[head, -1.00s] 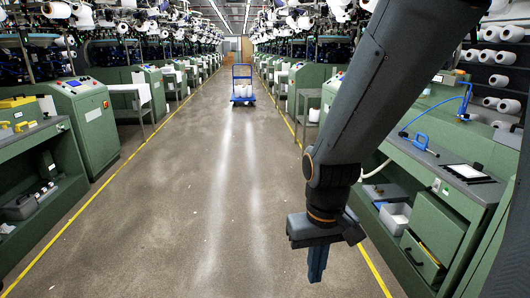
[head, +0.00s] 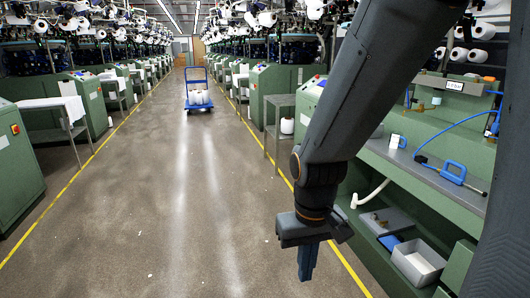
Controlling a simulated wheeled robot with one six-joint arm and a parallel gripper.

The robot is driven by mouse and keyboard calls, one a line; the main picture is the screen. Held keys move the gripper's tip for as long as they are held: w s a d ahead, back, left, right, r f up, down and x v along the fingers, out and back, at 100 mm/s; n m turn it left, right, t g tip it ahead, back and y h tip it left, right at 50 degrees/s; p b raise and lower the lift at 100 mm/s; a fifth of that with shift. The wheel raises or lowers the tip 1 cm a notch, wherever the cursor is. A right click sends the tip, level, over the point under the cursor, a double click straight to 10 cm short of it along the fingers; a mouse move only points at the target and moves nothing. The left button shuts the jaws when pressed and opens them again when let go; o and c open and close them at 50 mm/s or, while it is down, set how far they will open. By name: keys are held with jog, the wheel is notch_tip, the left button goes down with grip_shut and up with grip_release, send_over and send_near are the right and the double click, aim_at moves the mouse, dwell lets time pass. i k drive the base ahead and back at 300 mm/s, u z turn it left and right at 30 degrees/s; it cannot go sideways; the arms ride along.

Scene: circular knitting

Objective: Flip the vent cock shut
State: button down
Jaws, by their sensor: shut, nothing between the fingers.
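My gripper (head: 307,272) hangs pointing down over the floor of the aisle, left of the workbench (head: 400,160). Its fingers are together and hold nothing. I cannot clearly pick out the vent cock. A green panel (head: 450,99) at the back of the bench carries a white label (head: 455,86) and small fittings too small to tell apart. A blue hose (head: 462,124) runs from the panel's right side down to a blue-handled tool (head: 454,170) lying on the bench top. My gripper is well apart from all of these. My arm hides part of the bench.
A metal side table (head: 281,101) and a blue trolley (head: 198,92) with white cones stand ahead. The aisle floor (head: 170,200) is clear.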

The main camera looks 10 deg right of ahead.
aim_at(486, 78)
jog(key=z, duration=0.55)
jog(key=i, duration=1.8)
jog(key=z, duration=1.3)
jog(key=i, duration=0.8)
jog(key=z, duration=0.3)
